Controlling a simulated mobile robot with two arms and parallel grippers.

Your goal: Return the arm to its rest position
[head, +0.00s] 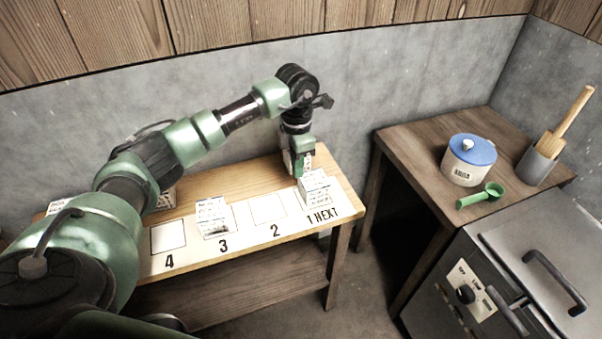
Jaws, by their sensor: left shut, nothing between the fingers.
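My left arm reaches in from the left across the wooden bench. Its gripper (297,170) points down over the bench's right end, just behind the white printed box (318,190) at the spot marked "1 NEXT". The gripper is shut, with no object seen in it. I cannot tell whether its fingers touch the things beside them. Another white printed box (212,217) stands on spot 3. Spots 2 (268,208) and 4 (167,236) show empty squares. My right gripper is not in view.
The wooden bench (333,226) stands against a grey wall. More printed items at its left are partly hidden by my arm. On the right, a table (408,151) holds a blue-lidded pot (468,160), a green scoop (480,196) and a grey holder (536,167). A metal appliance (540,235) stands in front.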

